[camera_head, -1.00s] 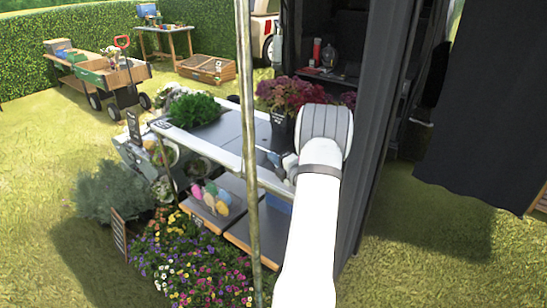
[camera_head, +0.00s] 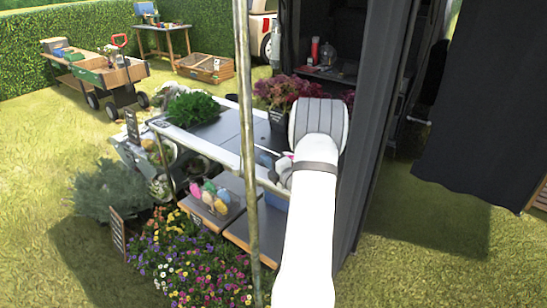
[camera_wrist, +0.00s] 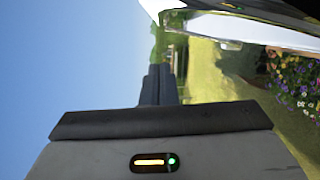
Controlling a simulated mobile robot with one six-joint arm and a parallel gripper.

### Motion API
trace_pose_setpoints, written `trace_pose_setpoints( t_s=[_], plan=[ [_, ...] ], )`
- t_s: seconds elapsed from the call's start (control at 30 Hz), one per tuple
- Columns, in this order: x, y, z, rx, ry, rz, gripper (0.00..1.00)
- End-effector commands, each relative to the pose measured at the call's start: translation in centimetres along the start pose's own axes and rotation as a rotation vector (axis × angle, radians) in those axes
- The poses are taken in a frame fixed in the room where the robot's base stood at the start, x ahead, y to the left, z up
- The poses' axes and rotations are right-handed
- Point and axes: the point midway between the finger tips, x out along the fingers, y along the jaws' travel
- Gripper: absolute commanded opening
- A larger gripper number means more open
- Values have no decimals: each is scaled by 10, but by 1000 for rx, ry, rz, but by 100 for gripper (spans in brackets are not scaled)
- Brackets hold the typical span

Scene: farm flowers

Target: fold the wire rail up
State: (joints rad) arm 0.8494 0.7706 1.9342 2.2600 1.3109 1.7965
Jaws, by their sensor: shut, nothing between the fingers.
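A pale rail (camera_head: 205,148), which looks like the wire rail, runs low along the front edge of the flower stand's upper shelf (camera_head: 228,124) in the head view. Its right end passes behind my arm. My gripper (camera_head: 272,160) is at that right end, just above the shelf edge, partly hidden by my own wrist. In the wrist view my gripper (camera_wrist: 159,72) shows its dark fingers together, with nothing between them. A bright, shiny edge (camera_wrist: 245,28) crosses the upper right there, apart from the fingers. I cannot tell whether my gripper touches the rail.
A thin upright pole (camera_head: 247,150) stands in front of the stand. Potted red flowers (camera_head: 285,95) and a green plant (camera_head: 193,108) sit on the upper shelf. Coloured eggs (camera_head: 209,195) lie on the lower shelf. A dark curtain (camera_head: 372,120) hangs close right of my arm.

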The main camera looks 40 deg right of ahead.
Motion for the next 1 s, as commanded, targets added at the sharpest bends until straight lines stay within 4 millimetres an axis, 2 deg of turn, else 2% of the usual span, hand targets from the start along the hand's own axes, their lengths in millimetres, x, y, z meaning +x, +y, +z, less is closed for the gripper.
trace_pose_setpoints(
  t_s=[0.2, 0.4, 0.6, 1.0],
  plan=[
    [-52, -1, -3, 1, -1, -2, 0],
    [-86, 0, -4, 1, 2, -2, 0],
    [-100, 1, -5, 1, 5, -2, 0],
    [-100, 1, -5, 2, 6, -2, 0]
  ],
)
